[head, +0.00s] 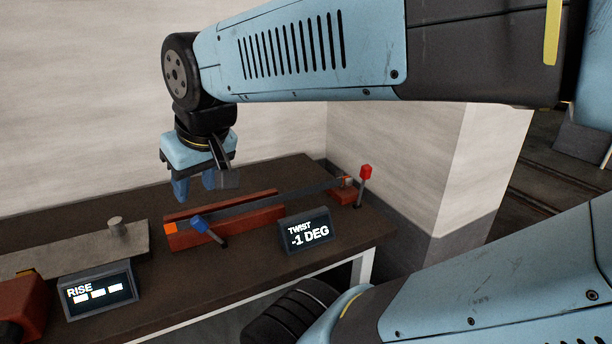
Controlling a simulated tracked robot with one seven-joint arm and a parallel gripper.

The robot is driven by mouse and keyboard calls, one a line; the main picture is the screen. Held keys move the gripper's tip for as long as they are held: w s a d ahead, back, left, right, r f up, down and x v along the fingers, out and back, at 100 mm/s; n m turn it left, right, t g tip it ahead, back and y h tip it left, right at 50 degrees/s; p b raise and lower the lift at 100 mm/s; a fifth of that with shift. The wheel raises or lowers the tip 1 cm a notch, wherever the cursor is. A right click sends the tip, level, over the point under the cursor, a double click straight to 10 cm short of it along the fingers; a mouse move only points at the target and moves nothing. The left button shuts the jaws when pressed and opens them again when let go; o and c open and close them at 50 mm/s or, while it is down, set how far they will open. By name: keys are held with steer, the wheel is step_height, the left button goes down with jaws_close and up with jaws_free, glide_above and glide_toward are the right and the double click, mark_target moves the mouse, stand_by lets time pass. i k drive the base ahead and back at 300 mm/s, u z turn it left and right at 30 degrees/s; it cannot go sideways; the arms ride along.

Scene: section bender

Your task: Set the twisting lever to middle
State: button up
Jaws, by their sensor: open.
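A twist display (305,233) reads "TWIST -1 DEG" on the dark bench. Behind it lies a long red fixture (265,204) with a dark bar along it. A lever with a blue knob (199,223) leans up and left at the fixture's near left end. A lever with a red knob (365,171) stands nearly upright at the far right end. Neither lever is labelled, so I cannot tell for sure which is the twisting lever. My gripper (195,191) points down, open and empty, above and behind the blue-knobbed lever, apart from both levers.
A grey plate with a round peg (114,223) lies at the left. A display (98,289) reading "RISE" stands in front of it, beside a red block (20,311) at the left edge. The wall (80,90) rises behind the bench (300,173). Bare bench top shows behind the fixture.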

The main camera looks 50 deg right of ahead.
mark_target(366, 170)
steer(key=z, duration=1.45)
steer(key=k, duration=1)
steer(key=z, duration=0.25)
steer(key=i, duration=1.05)
steer(key=z, duration=0.35)
